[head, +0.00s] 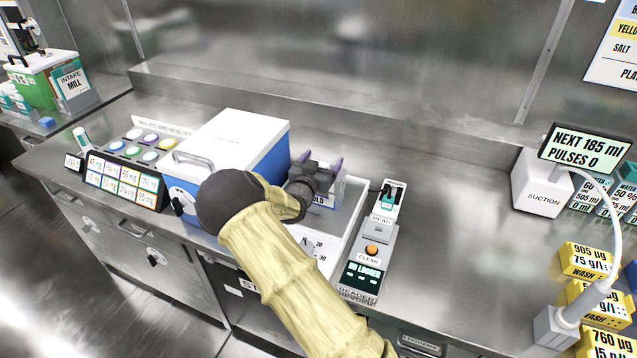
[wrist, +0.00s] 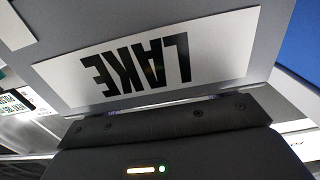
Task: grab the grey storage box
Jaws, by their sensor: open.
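The grey storage box (head: 338,192) stands in the white tray right of the blue cooler, mostly hidden behind my gripper. Part of a label ending in "LD" shows on it in the head view. In the wrist view a grey face (wrist: 225,27) with a white "LAKE" label, upside down, fills most of the picture; I take it to be the same box. My gripper (head: 320,161) is open at the box, its purple fingertips apart near the box's top. The fingers are nearly hidden in the wrist view, so contact cannot be told.
The blue cooler (head: 272,160) with a white lid stands close on the left. A white tray (head: 345,225) lies under the box. A reader device (head: 370,255) stands close on the right. Bare steel counter (head: 455,215) lies further right, before the suction unit (head: 540,185).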

